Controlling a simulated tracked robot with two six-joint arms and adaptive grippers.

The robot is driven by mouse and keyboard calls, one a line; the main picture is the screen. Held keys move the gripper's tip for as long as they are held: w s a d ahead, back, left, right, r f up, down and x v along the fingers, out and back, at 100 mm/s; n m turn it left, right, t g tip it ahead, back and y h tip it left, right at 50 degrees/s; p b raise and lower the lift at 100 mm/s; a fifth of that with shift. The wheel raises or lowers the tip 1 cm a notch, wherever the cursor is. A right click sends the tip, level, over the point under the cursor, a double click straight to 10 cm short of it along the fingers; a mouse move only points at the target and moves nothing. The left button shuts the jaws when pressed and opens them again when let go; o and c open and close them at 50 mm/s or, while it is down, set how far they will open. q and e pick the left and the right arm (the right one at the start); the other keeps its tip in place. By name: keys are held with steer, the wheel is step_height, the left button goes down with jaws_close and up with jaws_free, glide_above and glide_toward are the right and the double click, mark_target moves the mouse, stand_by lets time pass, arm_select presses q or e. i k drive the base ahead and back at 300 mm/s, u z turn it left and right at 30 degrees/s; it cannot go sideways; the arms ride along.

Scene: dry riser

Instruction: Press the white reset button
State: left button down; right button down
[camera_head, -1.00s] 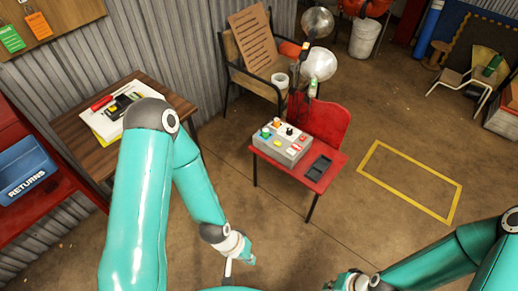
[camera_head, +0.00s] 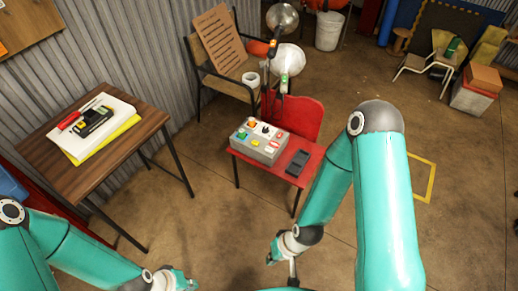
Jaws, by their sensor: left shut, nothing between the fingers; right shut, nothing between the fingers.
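A grey control box (camera_head: 258,149) with a pale top sits on the seat of a red chair (camera_head: 300,121). Its top carries several small coloured controls, among them a yellow one, a red one and a black one. They are too small for me to say surely which is the white reset button. My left gripper (camera_head: 188,281) is shut and empty at the bottom, left of the chair and well apart from the box. My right gripper (camera_head: 271,260) is shut and empty, in front of and below the chair, also apart from the box.
A dark tray (camera_head: 298,162) lies beside the box on the seat. A wooden table (camera_head: 55,165) with papers and a yellow-black meter (camera_head: 94,120) stands left. Lamps (camera_head: 286,60) rise behind the chair. Bare floor lies between table and chair.

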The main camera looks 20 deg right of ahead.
mark_target(268, 150)
steer(key=u, duration=0.1)
steer(key=i, duration=1)
steer(key=z, duration=0.1)
